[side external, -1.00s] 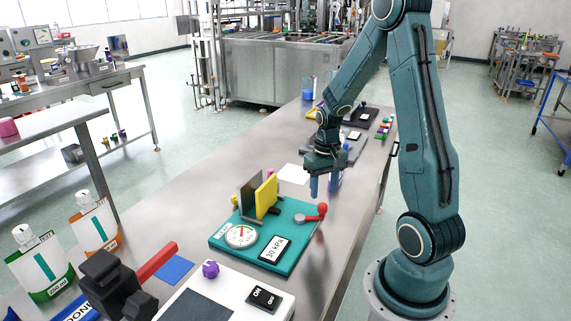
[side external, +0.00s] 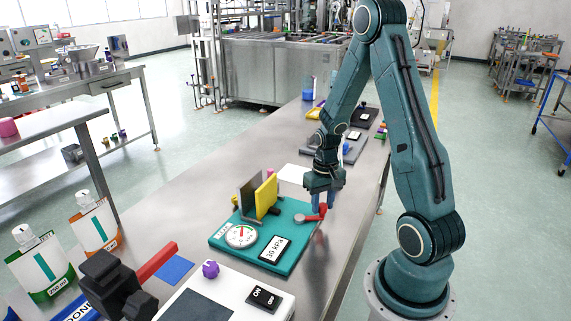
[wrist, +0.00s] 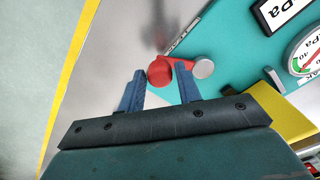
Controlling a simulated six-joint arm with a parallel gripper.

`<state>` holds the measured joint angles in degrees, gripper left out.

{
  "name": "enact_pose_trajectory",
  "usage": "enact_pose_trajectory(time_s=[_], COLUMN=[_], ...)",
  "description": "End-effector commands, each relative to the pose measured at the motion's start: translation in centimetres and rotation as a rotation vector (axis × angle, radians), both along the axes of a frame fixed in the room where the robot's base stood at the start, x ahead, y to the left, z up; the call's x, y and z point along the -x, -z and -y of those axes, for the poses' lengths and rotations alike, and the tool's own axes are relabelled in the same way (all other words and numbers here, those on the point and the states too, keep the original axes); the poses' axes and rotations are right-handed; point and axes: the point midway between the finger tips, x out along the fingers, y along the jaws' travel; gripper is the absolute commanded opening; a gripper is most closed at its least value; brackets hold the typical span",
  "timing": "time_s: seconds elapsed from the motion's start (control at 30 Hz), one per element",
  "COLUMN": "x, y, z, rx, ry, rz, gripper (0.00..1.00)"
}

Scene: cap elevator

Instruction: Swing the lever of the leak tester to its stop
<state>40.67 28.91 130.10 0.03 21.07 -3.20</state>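The leak tester is a teal base plate (side external: 222,240) with a round gauge (side external: 241,236), a "30 kPa" label (side external: 275,249) and an upright yellow plate (side external: 266,193) beside a dark one. Its red lever (side external: 313,217) lies at the plate's right corner, with a ball knob. In the wrist view, the red lever (wrist: 180,67) runs from the knob to a silver pivot (wrist: 204,68) on the right. My gripper (wrist: 159,75) is open, its blue fingers apart with the knob between their tips in the picture. I cannot tell whether either finger touches the lever.
A white box (side external: 225,290) with a purple knob and ON switch stands in front of the tester. A black clamp with a red handle (side external: 152,263) is front left. Grey trays with small parts lie farther back.

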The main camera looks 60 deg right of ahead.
Motion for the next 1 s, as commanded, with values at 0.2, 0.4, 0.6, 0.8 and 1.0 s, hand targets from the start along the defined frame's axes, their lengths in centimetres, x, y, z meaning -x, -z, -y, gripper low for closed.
enact_pose_trajectory(time_s=[0.2,0.4,0.6,0.8,1.0], x=[0.0,0.0,-0.2,-0.5,-1.1], y=[0.0,0.0,0.0,0.0,0.0], z=[0.0,0.0,0.3,0.7,1.5], rx=[0.0,0.0,0.001,0.001,0.001], ry=[0.0,-0.004,-0.04,-0.129,-0.277], rz=[0.0,0.0,0.001,0.002,0.003], gripper=[0.0,0.0,0.0,0.0,0.0])
